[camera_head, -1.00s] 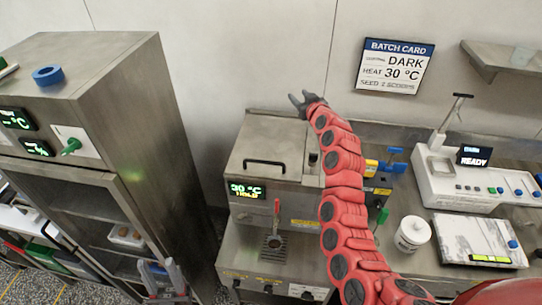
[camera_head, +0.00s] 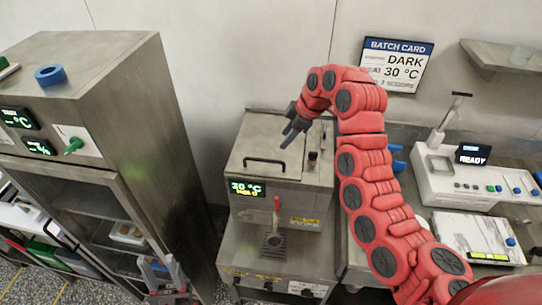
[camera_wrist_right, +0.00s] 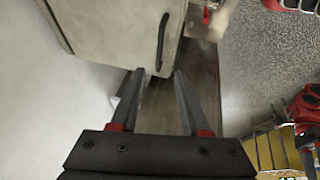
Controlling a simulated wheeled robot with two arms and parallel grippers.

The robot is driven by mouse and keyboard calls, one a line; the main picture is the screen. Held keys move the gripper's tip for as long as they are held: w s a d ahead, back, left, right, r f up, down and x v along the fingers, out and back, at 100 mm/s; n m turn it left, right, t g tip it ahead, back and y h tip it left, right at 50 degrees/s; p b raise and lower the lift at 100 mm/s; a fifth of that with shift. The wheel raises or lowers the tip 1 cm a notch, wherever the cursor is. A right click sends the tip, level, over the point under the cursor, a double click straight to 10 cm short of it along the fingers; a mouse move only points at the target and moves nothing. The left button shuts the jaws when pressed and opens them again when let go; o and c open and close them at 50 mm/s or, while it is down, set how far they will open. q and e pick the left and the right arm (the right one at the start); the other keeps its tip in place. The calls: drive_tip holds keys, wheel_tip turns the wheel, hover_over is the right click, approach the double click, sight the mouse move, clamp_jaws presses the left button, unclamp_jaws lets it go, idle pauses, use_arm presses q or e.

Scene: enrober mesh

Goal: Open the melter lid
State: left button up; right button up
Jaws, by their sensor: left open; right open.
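The melter (camera_head: 230,210) is a steel box on a steel stand, with a green display reading 30 °C. Its flat lid (camera_head: 255,135) looks closed, with a black bar handle (camera_head: 264,161) near the front edge. The handle also shows in the right wrist view (camera_wrist_right: 162,42). My right gripper (camera_head: 292,132) is over the lid, behind and right of the handle, fingers pointing down. In the right wrist view its two fingers (camera_wrist_right: 158,72) are apart with nothing between them. My left gripper (camera_head: 165,277) is low at the bottom left, away from the melter, and looks open and empty.
A tall steel cabinet (camera_head: 120,80) stands left of the melter. A batch card (camera_head: 394,65) hangs on the wall behind. Right of my right arm are a white device reading READY (camera_head: 440,175) and a white panel (camera_head: 465,232).

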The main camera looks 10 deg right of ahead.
sight(271, 161)
drive_tip(key=p+x, duration=0.3)
drive_tip(key=x, duration=0.7)
drive_tip(key=shift+a+f+p, duration=0.15)
drive_tip(key=shift+f+p, duration=0.05)
drive_tip(key=shift+p, duration=0.2)
drive_tip(key=shift+p+x, duration=0.45)
drive_tip(key=shift+x, duration=0.8)
drive_tip(key=shift+w, duration=0.1)
clamp_jaws()
